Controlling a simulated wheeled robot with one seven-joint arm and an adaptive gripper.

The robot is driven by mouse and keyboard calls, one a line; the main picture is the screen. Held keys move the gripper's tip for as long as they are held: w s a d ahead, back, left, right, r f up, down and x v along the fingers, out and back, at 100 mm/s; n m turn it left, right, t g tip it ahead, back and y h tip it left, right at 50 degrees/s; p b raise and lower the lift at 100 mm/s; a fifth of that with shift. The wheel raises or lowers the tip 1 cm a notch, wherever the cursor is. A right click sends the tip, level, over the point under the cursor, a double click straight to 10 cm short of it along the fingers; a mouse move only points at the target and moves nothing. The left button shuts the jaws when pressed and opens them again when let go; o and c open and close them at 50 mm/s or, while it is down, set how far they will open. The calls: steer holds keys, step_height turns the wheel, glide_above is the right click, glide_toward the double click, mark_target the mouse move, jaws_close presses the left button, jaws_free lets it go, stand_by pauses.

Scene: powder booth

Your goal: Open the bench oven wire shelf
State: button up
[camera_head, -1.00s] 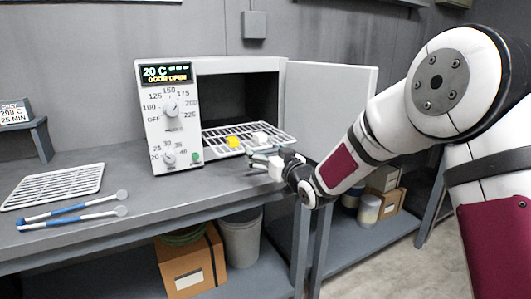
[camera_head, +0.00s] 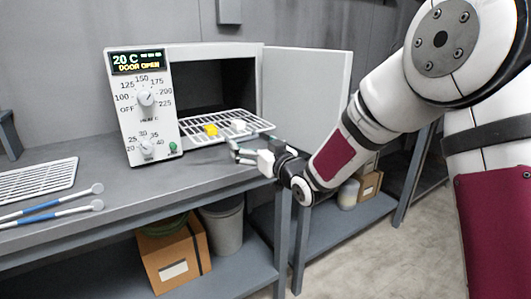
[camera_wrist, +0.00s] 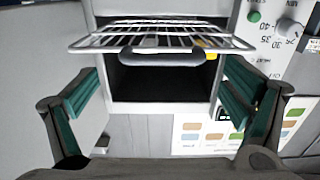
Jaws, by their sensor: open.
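The bench oven (camera_head: 142,105) stands with its door (camera_head: 305,95) swung open to the right. Its wire shelf (camera_head: 190,131) sticks out of the dark cavity, carrying a yellow block (camera_head: 211,131) and a pale block (camera_head: 238,125). In the wrist view the shelf (camera_wrist: 110,38) shows its grey bar handle (camera_wrist: 165,56) at the front edge. My gripper (camera_head: 237,150) is at the shelf's front, open and empty. In the wrist view my gripper's (camera_wrist: 163,90) green-padded fingers stand either side of the handle, touching neither end; the depth gap is hard to tell.
A loose wire rack (camera_head: 40,180) and two blue-handled tools (camera_head: 50,212) lie on the bench (camera_head: 130,205) at left. A cardboard box (camera_head: 175,260) and a grey bin (camera_head: 225,228) sit beneath. The open door stands close to my arm.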

steer(key=v, duration=0.7)
steer(key=shift+w, duration=0.1)
